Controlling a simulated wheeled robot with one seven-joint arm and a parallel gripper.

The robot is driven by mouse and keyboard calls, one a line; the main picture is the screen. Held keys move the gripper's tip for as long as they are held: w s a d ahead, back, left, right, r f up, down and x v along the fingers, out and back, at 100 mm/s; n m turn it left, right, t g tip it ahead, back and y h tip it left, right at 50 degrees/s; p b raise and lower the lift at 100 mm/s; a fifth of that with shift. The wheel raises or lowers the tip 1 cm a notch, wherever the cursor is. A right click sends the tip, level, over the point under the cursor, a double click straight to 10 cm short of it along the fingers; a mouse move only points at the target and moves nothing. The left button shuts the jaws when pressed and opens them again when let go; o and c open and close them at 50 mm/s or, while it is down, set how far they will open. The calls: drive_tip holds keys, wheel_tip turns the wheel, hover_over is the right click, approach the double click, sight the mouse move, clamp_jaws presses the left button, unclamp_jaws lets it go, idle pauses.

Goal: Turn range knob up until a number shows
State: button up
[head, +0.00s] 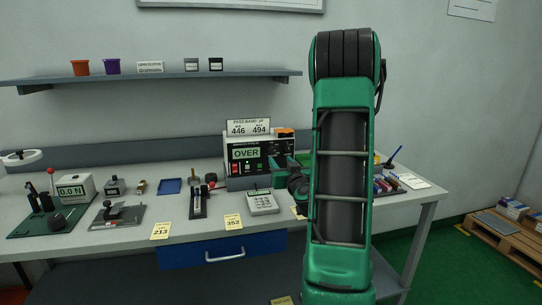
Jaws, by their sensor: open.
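The bench meter (236,142) stands at the back of the bench with a dark front panel. Its green display (245,153) reads OVER. Small coloured buttons or jacks sit below the display. The range knob cannot be made out; the right part of the panel is partly covered by my gripper and arm. My gripper (279,162) is at the right side of the meter's front, small and partly hidden by my arm. Its jaws are open. I cannot tell whether it touches the panel or surrounds a knob.
A sign (248,127) above the meter reads 446 and 494. A grey keypad device (263,202) lies in front of it. A force gauge (75,191) reading 0.0 N and fixtures stand left. Yellow notes (160,231) line the front edge. A shelf (150,77) hangs above.

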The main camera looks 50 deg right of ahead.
sight(272, 150)
drive_tip(key=shift+x, duration=5.45)
